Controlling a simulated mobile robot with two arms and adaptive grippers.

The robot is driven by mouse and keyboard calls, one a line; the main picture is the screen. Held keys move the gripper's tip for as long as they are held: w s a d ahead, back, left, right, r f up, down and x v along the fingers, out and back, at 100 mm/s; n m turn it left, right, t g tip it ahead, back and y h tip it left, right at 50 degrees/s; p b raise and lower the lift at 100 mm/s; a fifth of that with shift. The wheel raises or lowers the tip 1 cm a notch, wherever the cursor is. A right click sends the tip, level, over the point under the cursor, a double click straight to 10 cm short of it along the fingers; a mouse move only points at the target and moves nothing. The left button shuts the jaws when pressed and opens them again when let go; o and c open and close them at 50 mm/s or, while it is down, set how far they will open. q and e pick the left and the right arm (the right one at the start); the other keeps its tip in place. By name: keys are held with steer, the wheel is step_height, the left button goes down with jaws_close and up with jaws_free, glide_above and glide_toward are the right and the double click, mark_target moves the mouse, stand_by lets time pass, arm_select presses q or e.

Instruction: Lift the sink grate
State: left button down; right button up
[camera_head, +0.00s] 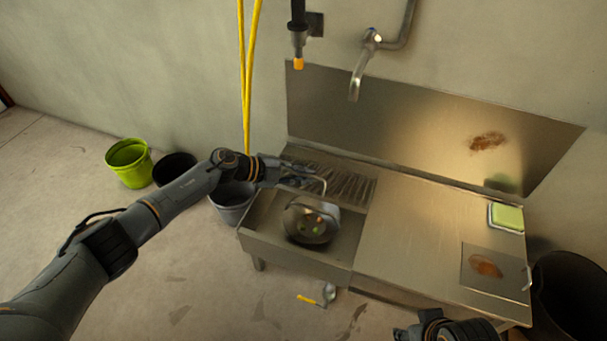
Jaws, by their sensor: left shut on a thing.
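The sink grate (348,187) is a dark, slatted metal rack at the back of the sink basin (262,219), against the wall side. My left gripper (292,174) reaches in from the left and is shut at the grate's left end. The fingertips are small and partly hidden, so the exact hold is hard to see. A thin curved metal piece shows just right of the fingers. Part of my right arm, with what looks like its gripper (408,332), shows at the bottom edge; its fingers are not clear.
A metal pot (309,222) with small coloured bits sits in the basin. A tap (359,78) hangs above. Buckets (128,163) stand left; a brush (326,295) lies on the floor.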

steer(key=shift+w+r, duration=0.1)
steer(key=shift+w, duration=0.1)
steer(key=c, duration=0.5)
steer(key=shift+w+a+f+n, duration=0.1)
steer(key=shift+w+f+n, duration=0.15)
steer(key=shift+n, duration=0.15)
jaws_close()
steer(key=w+a+f+n+t+h, duration=0.35)
steer(key=w+n, duration=0.45)
steer(key=n, duration=0.6)
steer(key=w+a+r+n+t, duration=0.3)
steer(key=w+a+n+t, duration=0.45)
steer(key=n, duration=0.75)
steer(key=w+d+g, duration=0.1)
steer(key=w+d, duration=0.1)
steer(key=w, duration=0.7)
steer(key=shift+w+f+n+h, duration=0.15)
steer(key=shift+f+n+h, duration=0.15)
steer(key=shift+h, duration=0.15)
